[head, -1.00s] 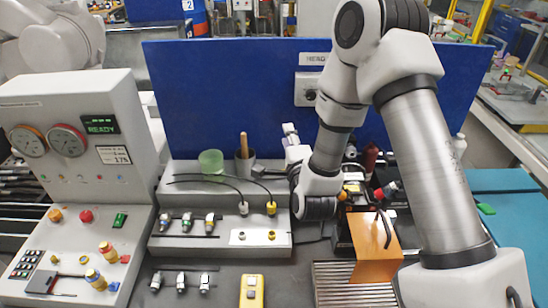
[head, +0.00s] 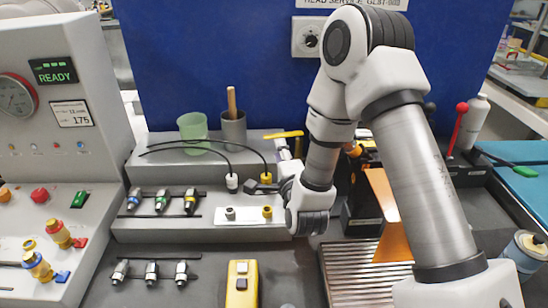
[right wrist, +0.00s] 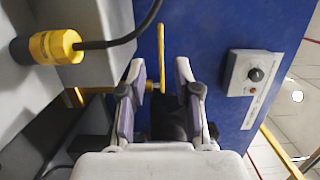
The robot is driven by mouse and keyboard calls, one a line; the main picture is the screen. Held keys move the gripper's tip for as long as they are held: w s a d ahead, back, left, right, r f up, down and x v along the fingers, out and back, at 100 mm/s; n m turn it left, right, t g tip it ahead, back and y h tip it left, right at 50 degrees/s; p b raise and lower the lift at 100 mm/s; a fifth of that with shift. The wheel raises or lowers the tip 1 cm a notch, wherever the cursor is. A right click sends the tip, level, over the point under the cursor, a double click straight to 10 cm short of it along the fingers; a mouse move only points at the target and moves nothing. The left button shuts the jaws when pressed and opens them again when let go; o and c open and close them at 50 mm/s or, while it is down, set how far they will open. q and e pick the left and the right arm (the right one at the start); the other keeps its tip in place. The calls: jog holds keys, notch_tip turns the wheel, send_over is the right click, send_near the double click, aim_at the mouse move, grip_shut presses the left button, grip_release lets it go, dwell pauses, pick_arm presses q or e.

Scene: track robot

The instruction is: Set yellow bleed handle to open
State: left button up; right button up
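The yellow bleed handle (head: 284,134) is a thin bar. It looks roughly level in the head view, just above my right gripper (head: 273,166). In the right wrist view the handle (right wrist: 161,58) is a slim upright yellow bar between the tips of the two fingers. The right gripper (right wrist: 159,70) is open, with a gap visible on both sides of the bar. Whether either finger touches it I cannot tell. The handle's mount is partly hidden by the gripper. My left gripper is not in view.
A yellow-capped cable plug (right wrist: 55,47) is close left of the right gripper. A green cup (head: 193,126) and a grey cup (head: 233,127) stand on the ledge. A blue panel with a knob box (head: 309,37) rises behind. An orange sheet (head: 388,215) stands right.

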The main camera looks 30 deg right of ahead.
aim_at(275, 138)
jog(key=p+x, duration=0.3)
jog(key=x, duration=0.5)
jog(key=shift+s, duration=0.1)
grip_shut()
